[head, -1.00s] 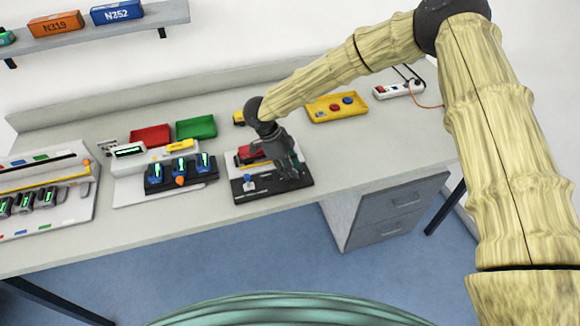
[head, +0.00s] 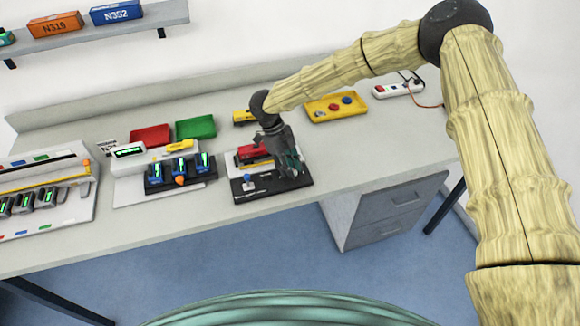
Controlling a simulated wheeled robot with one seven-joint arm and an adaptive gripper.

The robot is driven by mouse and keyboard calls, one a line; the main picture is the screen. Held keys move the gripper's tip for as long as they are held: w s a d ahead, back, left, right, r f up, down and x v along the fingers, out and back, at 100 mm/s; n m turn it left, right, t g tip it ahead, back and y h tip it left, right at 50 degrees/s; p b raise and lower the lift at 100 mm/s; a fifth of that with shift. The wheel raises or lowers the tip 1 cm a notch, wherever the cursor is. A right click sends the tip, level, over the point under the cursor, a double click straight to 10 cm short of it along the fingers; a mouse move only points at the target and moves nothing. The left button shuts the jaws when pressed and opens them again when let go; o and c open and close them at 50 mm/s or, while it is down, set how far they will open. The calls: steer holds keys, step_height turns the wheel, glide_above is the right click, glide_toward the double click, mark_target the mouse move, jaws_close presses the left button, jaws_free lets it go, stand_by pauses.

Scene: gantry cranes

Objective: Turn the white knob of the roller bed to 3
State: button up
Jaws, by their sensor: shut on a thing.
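The roller bed (head: 240,197) appears to be the low black-and-white unit at the middle of the bench, with a red model (head: 250,153) on its back part. A small blue-and-white control (head: 249,181) stands at the left of its black front panel. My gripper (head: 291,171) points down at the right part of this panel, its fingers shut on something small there. That is taken to be the white knob, which is hidden behind the fingers. Its pointer and the number 3 cannot be read from here.
Left of the unit stands a white stand with several dark, green-lit devices (head: 180,170). Red (head: 151,135) and green (head: 196,127) trays lie behind it. A yellow tray (head: 338,107) and a power strip (head: 398,90) lie behind and right. The bench right of the unit is clear.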

steer(key=o, duration=1)
steer(key=shift+o, duration=0.2)
steer(key=shift+r, duration=0.1)
steer(key=v, duration=1.1)
steer(key=shift+r, duration=0.4)
steer(key=shift+a, duration=0.15)
